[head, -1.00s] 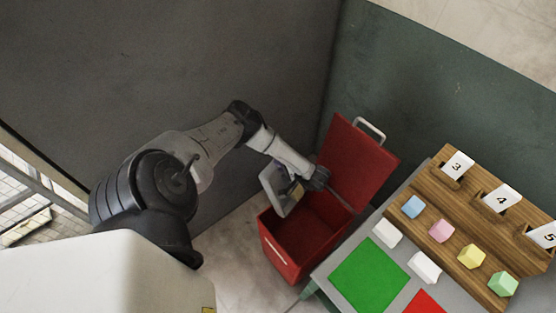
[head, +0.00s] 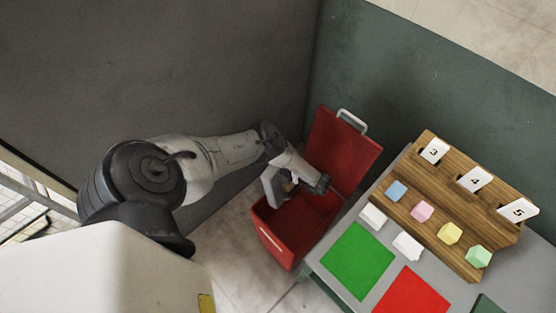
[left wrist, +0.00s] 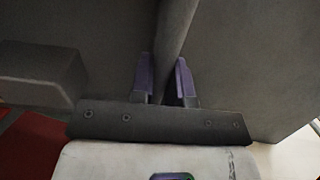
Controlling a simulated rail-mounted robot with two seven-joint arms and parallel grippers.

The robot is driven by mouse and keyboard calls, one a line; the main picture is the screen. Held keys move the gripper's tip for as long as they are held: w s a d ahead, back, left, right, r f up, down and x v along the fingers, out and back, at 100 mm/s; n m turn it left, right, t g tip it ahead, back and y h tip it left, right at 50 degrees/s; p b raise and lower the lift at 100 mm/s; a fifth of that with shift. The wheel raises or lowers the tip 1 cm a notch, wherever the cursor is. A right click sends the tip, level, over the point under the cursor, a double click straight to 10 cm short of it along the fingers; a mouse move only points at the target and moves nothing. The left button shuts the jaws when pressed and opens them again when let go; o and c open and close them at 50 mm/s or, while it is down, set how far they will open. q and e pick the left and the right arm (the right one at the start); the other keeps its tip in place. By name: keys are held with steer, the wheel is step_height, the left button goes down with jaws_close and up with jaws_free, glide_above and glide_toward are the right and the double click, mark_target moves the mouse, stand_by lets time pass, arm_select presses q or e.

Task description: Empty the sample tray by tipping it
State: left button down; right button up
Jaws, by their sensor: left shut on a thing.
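In the left wrist view my left gripper (left wrist: 165,82) has its purple-tipped fingers shut on a thin upright ridge of a large dark grey thing (left wrist: 235,60), apparently the sample tray. Grey surfaces fill the view on both sides of the ridge. In the head view my left arm reaches over an open red bin (head: 273,243), and a small pale grey piece beside the wrist (head: 270,186) hangs over the bin's left side. I cannot tell whether it is the tray or part of the gripper. The tray's contents are not visible. My right gripper is not in view.
The bin's red lid (head: 345,152) stands raised behind it. To the right, a grey table (head: 329,269) holds green and red squares, white blocks, and a wooden rack (head: 430,225) with coloured blocks and number cards. Dark walls close off the back.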

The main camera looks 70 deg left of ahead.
arm_select(q)
steer(key=shift+w+d+r, duration=0.15)
steer(key=shift+w+d, duration=0.3)
steer(key=shift+d, duration=0.05)
steer(key=shift+w+d+f+g+y, duration=0.2)
steer(key=shift+w+d+g+y, duration=0.25)
steer(key=shift+d, duration=0.2)
steer(key=shift+w+d+g+y+b, duration=0.5)
steer(key=shift+w+d+b, duration=0.2)
steer(key=shift+w+d, duration=0.5)
steer(key=shift+d, duration=0.1)
steer(key=shift+w, duration=0.15)
